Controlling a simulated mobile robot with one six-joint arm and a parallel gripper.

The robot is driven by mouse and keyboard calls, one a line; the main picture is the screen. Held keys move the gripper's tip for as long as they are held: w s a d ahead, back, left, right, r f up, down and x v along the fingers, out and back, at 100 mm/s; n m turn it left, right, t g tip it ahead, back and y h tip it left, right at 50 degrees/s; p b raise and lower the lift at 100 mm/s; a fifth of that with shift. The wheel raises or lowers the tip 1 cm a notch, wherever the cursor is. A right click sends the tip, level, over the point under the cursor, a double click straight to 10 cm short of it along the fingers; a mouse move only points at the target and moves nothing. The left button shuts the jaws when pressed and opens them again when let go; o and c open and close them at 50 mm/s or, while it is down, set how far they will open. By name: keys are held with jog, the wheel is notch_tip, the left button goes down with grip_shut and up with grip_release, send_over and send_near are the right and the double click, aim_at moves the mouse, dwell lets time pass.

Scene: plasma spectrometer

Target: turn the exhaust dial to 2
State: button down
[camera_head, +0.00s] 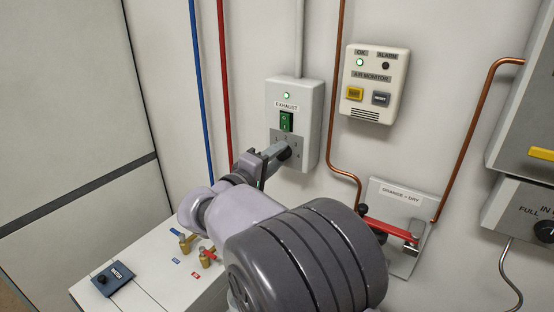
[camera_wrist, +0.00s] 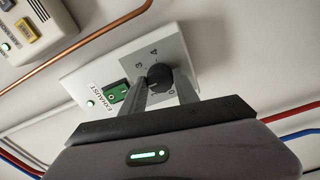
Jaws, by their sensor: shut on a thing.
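The exhaust box (camera_head: 312,125) is a pale wall box labelled EXHAUST, with a lit green lamp (camera_head: 287,96) and a green rocker switch (camera_head: 286,122). Its black round exhaust dial (camera_wrist: 159,77) sits on a grey plate with printed numbers. My gripper (camera_head: 274,156) reaches the dial from the lower left in the head view. In the wrist view its two grey fingers stand on either side of the dial, shut on it. The 3 and 4 show beside the dial there. The fingers hide part of the plate, and I cannot tell which number the dial points at.
An air monitor (camera_head: 373,84) with yellow and dark buttons hangs to the right. Copper pipe (camera_head: 335,100) runs between them. A red-handled valve (camera_head: 390,228) on a panel is at lower right. Blue and red pipes (camera_head: 223,80) run left, above a white cabinet with brass taps (camera_head: 187,243).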

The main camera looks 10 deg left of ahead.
jog(key=c, duration=0.9)
grip_release()
jog(key=shift+s, duration=0.1)
jog(key=p+v, duration=0.4)
jog(key=v, duration=1.3)
jog(key=shift+a, duration=0.1)
